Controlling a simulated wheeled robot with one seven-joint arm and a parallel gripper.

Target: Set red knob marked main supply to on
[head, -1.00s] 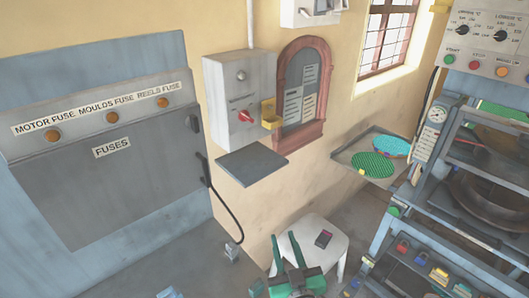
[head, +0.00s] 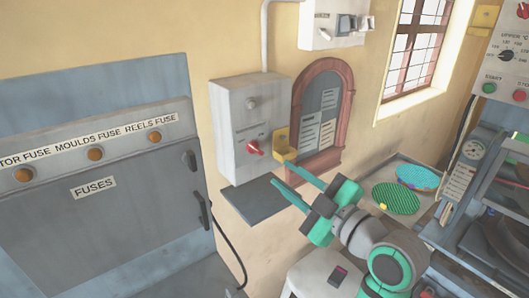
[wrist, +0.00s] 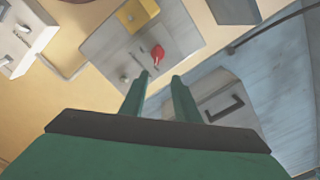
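The red knob (head: 254,148) sits on the front of a grey wall box (head: 226,125). A label above it is too small to read. A small round grey fitting (head: 252,103) is higher on the same box. My gripper (head: 281,172) is open and empty, with green fingers reaching towards the box from the lower right, apart from the knob. In the wrist view the red knob (wrist: 158,53) shows just beyond the gap between my fingertips (wrist: 160,76). Nothing hides it there.
A yellow bracket (head: 281,146) juts out right of the knob. A dark shelf (head: 248,202) sticks out below the box. A fuse cabinet (head: 110,185) stands at left, and a white stool (head: 312,272) is below my arm. An arched red-framed board (head: 343,105) hangs at right.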

